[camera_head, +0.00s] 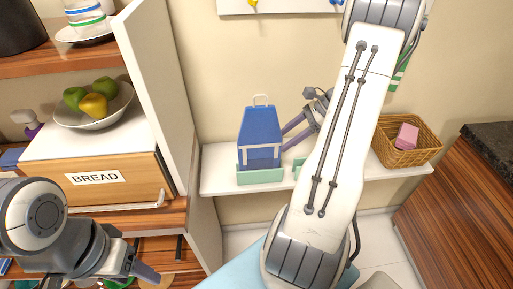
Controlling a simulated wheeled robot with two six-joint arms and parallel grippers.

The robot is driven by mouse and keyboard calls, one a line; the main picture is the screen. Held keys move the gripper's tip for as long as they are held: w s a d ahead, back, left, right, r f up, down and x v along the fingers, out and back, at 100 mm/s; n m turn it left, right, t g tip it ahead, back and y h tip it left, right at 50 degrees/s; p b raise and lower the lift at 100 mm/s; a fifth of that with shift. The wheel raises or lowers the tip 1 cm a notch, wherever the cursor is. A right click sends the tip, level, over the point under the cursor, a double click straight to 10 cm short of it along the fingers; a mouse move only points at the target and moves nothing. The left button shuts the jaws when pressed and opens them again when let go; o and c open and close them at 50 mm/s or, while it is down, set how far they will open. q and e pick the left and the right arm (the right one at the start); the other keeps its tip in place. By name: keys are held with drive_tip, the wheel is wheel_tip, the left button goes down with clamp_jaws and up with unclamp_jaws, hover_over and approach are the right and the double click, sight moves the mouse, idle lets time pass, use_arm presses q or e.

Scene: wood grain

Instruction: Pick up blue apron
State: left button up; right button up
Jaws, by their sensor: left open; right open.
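The blue apron (261,130) stands upright, folded, with a white loop on top and white trim. Its lower part sits in a pale green holder (261,177) on the white wall shelf (219,183). My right gripper (284,139) is open just right of the apron, its two fingers pointing left at the apron's side. I cannot tell whether the fingertips touch the apron. My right arm's white link hides part of that gripper's wrist and the shelf behind. My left gripper (150,275) is open and empty at the lower left, below the bread box, away from the apron.
A tall white panel (150,90) stands left of the apron. The bread box (95,182) carries a fruit bowl (70,119). A wicker basket (418,154) with a pink item stands at the shelf's right. A wooden cabinet (465,200) is at far right.

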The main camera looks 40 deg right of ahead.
sight(267, 151)
drive_tip(key=shift+x, duration=1.1)
drive_tip(key=x, duration=0.2)
drive_tip(key=p+x, duration=0.1)
drive_tip(key=x, duration=0.2)
drive_tip(key=shift+a, duration=0.45)
drive_tip(key=shift+r, duration=0.1)
clamp_jaws()
